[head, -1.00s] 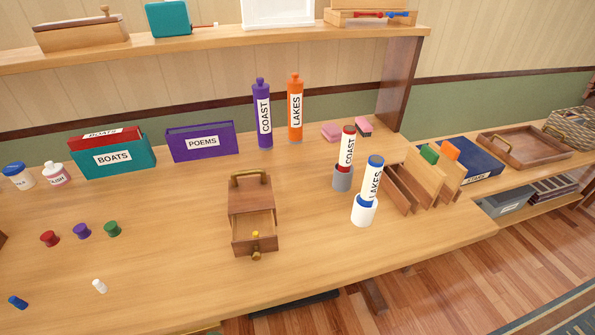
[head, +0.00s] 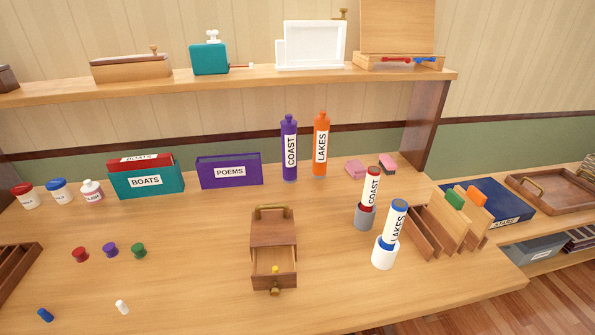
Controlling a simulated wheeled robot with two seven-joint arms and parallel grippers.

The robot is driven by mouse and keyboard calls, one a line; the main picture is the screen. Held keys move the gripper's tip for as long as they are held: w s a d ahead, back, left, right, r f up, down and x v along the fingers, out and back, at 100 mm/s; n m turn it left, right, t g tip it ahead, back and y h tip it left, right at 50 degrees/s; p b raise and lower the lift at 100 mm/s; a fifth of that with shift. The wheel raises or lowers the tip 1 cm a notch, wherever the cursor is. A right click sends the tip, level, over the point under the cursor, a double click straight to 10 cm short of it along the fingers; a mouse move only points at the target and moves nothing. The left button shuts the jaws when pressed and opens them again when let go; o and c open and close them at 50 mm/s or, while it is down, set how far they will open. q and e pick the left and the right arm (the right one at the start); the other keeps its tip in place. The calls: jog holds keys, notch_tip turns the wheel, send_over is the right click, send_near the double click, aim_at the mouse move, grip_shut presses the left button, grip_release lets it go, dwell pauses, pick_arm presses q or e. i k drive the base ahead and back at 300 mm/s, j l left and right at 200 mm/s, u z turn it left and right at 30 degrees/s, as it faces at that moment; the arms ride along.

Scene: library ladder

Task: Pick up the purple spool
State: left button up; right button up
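The small purple spool (head: 110,250) sits on the wooden desk at the left, between a red spool (head: 81,255) and a green spool (head: 139,251). It is apart from both and nothing covers it. Neither of my grippers shows in the head view.
A small wooden box with an open drawer (head: 274,275) stands right of the spools. A slotted wooden tray (head: 15,270) lies to their left. In front lie a blue peg (head: 45,315) and a white peg (head: 122,307). Teal BOATS box (head: 147,181) and purple POEMS box (head: 229,171) stand behind.

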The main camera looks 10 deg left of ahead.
aim_at(110, 248)
jog(key=k+u, duration=0.1)
jog(key=u, duration=1.45)
jog(key=i+j+z, duration=0.15)
jog(key=z, duration=0.2)
jog(key=i+j+z, duration=0.1)
jog(key=j+z, duration=0.6)
jog(key=i+j, duration=0.05)
